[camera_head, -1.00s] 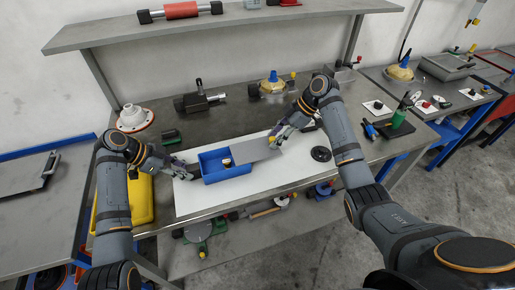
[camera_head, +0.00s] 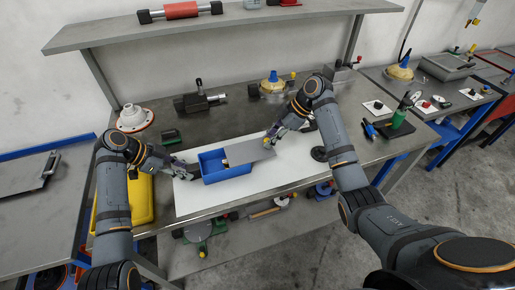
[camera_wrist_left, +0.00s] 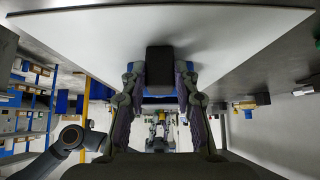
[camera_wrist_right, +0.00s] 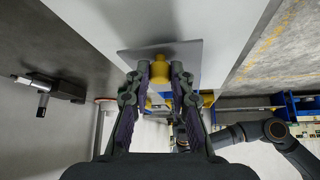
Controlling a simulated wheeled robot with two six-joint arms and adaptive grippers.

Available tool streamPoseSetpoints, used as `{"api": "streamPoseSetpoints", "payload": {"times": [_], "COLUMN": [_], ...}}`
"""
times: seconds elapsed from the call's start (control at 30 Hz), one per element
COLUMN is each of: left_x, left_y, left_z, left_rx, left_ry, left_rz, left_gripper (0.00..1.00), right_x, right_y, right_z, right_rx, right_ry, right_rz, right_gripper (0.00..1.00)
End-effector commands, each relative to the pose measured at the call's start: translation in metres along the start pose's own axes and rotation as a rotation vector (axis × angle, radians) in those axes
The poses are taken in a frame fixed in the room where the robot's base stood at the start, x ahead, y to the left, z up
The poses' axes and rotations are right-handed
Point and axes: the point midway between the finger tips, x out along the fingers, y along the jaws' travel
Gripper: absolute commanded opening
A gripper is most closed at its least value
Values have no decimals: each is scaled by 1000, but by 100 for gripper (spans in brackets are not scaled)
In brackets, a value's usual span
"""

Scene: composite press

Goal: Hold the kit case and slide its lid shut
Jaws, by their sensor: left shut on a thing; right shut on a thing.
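The blue kit case (camera_head: 226,173) stands on the white mat in the head view, its left part open. The flat grey lid (camera_head: 250,151) covers part of its right side and extends past it to the right. A small item in the case is partly hidden by the lid. My left gripper (camera_head: 191,171) is at the case's left end, shut on a dark block-like handle (camera_wrist_left: 160,70) in the left wrist view. My right gripper (camera_head: 274,138) is at the lid's right end, shut on its yellow knob (camera_wrist_right: 160,72) in the right wrist view.
A black disc (camera_head: 319,154) lies near the right forearm. A yellow bin (camera_head: 140,200) stands at the left. Several fixtures line the table's back, below a shelf (camera_head: 220,24).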

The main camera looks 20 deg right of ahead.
Motion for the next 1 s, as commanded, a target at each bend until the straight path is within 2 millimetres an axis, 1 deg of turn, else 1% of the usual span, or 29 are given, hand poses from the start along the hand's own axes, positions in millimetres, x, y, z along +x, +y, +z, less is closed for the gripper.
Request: {"api": "streamPoseSetpoints", "payload": {"times": [0.1,1.0], "left_x": [0,1], "left_y": [0,0], "left_z": [-1,-1], "left_rx": [0,0], "left_ry": [2,4], "left_rz": [1,1], "left_gripper": [0,0], "right_x": [4,28], "right_y": [-2,-14], "right_z": [-7,-42], "right_rx": [-1,-1], "right_ry": [5,4], "right_rz": [-2,-2], "right_gripper": [0,0]}}
